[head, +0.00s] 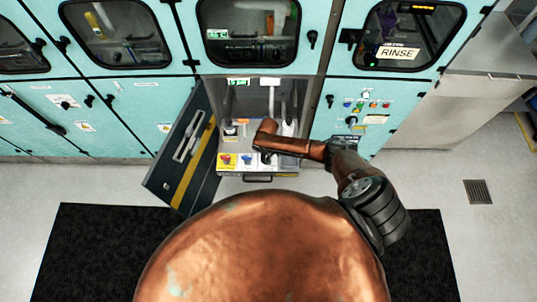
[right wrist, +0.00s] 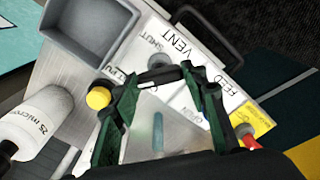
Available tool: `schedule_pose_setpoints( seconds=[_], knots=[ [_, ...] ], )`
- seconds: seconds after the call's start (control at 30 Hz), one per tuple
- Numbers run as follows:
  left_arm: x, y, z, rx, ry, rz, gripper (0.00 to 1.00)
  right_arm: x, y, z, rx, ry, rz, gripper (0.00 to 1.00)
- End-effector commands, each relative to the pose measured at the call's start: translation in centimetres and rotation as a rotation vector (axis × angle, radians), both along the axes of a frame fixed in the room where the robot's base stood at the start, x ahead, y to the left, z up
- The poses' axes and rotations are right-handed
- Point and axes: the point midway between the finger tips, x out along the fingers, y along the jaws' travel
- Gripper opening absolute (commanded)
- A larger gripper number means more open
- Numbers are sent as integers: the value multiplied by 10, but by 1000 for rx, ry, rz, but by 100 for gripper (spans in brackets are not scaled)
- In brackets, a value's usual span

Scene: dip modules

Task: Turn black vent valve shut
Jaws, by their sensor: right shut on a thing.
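The black vent valve (right wrist: 158,76) is in the right wrist view, on a white panel labelled VENT with SHUT and OPEN marks. Its dark handle lies between my right gripper's green-sided fingertips. My right gripper (right wrist: 162,82) is shut on this handle; the fingers hide part of the valve and its marks. In the head view my right arm reaches into the open cabinet bay, and the gripper (head: 266,156) is small and dark over the valve panel. The handle's exact angle is hard to tell. My left gripper is not in view.
A red knob (head: 225,159) on a yellow label and a blue knob (head: 246,159) are beside the valve. A yellow knob (right wrist: 98,97), grey bin (right wrist: 90,30) and white filter (right wrist: 42,125) are close. The open cabinet door (head: 185,150) is at left.

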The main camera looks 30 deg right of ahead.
Motion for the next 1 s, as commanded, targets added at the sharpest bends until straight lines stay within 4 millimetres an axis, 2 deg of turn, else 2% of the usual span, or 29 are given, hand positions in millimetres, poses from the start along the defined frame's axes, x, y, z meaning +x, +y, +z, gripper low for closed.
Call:
schedule_pose_setpoints(
  seconds=[0.5,1.0],
  knots=[
    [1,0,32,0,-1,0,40,-3,2,0,0,7,-491,16],
    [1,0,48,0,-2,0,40,-2,1,-1,-1,5,-859,16]
  ],
)
